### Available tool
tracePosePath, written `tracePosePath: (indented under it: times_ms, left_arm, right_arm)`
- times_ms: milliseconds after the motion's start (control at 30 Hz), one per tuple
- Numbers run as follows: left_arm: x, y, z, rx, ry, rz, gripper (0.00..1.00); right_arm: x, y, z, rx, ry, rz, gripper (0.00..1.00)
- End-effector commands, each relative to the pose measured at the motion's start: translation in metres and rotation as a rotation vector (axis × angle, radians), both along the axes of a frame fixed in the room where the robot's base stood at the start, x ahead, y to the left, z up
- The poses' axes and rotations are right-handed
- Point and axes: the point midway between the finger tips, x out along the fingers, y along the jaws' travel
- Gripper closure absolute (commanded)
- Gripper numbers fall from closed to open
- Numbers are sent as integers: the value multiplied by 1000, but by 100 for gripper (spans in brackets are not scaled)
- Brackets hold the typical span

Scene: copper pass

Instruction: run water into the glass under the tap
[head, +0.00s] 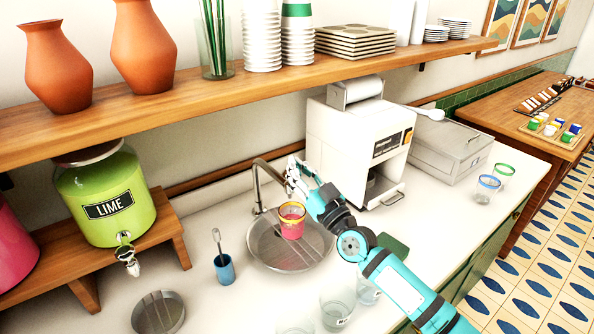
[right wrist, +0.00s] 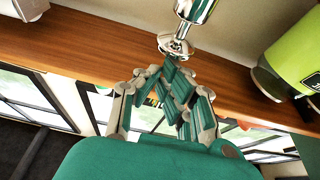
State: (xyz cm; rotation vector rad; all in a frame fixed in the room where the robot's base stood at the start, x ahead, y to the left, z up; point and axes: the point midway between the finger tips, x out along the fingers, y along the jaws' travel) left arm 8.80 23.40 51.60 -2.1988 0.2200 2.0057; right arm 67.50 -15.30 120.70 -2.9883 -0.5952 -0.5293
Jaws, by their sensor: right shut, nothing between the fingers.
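A glass with a yellow rim and a pink-red body (head: 292,222) stands upright in the round metal sink (head: 268,252), below the tap. I cannot tell whether the pink-red is the glass or something in it. The chrome tap (head: 257,185) rises at the back of the sink, and its spout end is partly hidden behind my right gripper (head: 294,172). In the right wrist view the chrome spout (right wrist: 190,22) comes close to the tips of my right gripper (right wrist: 172,70), which is shut and empty. I cannot tell whether they touch. My left gripper is not in view.
A lime dispenser (head: 112,200) stands on a wooden riser at the left. A blue cup with a spoon (head: 225,268) is left of the sink. Clear glasses (head: 337,306) stand in front. A white machine (head: 355,145) stands right of the tap. A loaded shelf (head: 130,110) hangs above.

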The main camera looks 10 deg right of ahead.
Motion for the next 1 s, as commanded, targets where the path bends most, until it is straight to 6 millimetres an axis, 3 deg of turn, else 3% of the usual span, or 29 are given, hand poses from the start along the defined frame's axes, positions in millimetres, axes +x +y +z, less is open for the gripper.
tracePosePath:
  times_ms: [33,67,100,133,533,1000]
  left_arm:
    - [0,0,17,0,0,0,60]
    - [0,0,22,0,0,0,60]
    - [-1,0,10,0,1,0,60]
    - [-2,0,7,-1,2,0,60]
    - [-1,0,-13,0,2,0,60]
    - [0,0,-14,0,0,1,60]
  right_arm:
    - [3,-2,21,2,-4,-1,100]
    - [4,-2,28,1,-5,-1,100]
    - [-5,-5,11,2,2,0,100]
    - [-11,-8,6,3,1,-1,100]
    - [-74,-35,-15,3,-8,-2,100]
    - [-83,-39,-15,4,-9,-2,100]
